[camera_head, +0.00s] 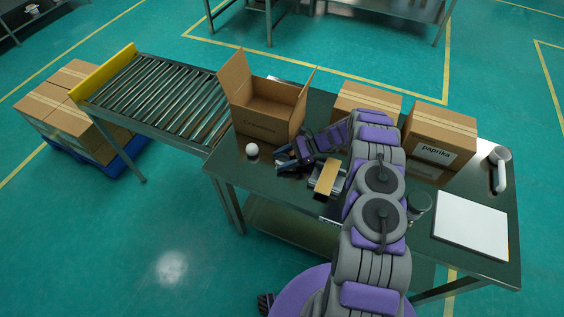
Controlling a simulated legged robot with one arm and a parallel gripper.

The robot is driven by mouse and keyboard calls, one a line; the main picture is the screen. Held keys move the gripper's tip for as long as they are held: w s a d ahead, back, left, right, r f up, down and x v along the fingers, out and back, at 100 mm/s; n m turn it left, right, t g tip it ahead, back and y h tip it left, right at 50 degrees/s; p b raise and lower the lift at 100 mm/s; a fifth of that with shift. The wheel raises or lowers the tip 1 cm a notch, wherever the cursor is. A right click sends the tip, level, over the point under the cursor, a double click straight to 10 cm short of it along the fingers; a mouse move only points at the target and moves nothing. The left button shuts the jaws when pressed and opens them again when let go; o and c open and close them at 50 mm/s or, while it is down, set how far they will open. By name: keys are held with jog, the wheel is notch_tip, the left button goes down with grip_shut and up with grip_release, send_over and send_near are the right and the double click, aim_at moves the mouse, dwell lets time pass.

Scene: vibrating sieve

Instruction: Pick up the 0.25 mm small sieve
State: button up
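I cannot make out a sieve marked 0.25 mm. A grey metallic cylinder (419,201) stands on the table just right of my arm, partly hidden by it; I cannot tell whether it is a sieve. My gripper (279,158) is over the left half of the table, pointing left. Its two dark fingers look apart, with nothing visible between them. A small white round object (252,149) lies on the table left of the fingertips, apart from them.
An open cardboard box (268,117) stands behind my gripper. A tan-topped block (327,178) is near the front edge. Closed cartons (440,135) stand at the back right. A white board (470,222) lies at right. A roller conveyor (160,95) adjoins the table (240,180).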

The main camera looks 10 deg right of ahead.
jog(key=shift+c, duration=1.4)
jog(key=shift+a, duration=0.25)
jog(key=shift+r, duration=0.1)
